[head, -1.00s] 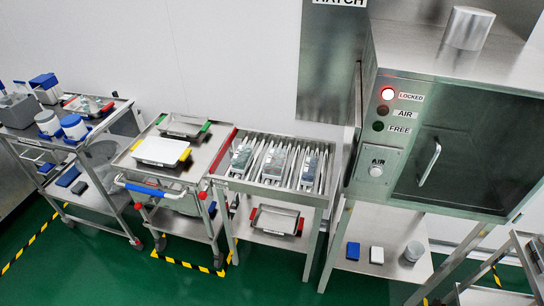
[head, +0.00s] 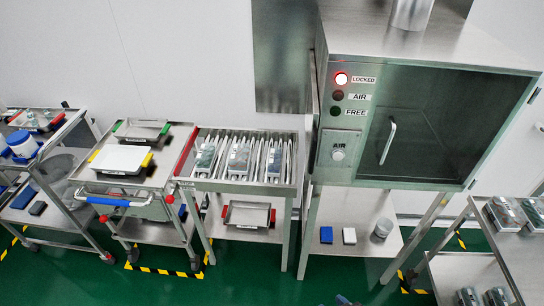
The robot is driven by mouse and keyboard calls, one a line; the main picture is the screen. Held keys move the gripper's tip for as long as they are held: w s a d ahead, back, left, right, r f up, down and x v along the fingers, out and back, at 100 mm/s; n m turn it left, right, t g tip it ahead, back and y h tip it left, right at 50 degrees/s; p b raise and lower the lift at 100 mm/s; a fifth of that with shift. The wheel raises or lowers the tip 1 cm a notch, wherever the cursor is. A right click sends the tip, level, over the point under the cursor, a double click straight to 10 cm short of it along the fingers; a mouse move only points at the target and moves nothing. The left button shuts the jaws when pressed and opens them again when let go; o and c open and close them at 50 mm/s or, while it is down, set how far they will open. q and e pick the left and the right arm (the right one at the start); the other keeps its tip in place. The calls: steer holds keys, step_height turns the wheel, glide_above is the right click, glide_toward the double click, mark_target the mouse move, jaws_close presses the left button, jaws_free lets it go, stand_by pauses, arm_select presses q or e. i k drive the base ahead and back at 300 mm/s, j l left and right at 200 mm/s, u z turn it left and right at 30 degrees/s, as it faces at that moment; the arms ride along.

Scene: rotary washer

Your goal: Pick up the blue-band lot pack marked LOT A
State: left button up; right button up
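Three grey-green packs stand between the metal dividers of a steel rack table (head: 236,187): a left pack (head: 206,155), a middle pack (head: 238,158) and a right pack (head: 275,160). More clear-wrapped packs (head: 503,214) lie on the steel cart at the right edge, on its top and lower shelf. Band colours and lot marks are too small to read, so I cannot tell which pack is LOT A.
A trolley (head: 100,188) with trays stands left. Yellow-black tape marks the green floor, which is open in front.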

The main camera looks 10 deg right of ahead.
mark_target(274, 158)
steer(key=i+j, duration=0.25)
steer(key=i, duration=0.25)
steer(key=i+j, duration=0.3)
steer(key=i, duration=0.2)
steer(key=i+j, duration=0.25)
steer(key=i, duration=0.25)
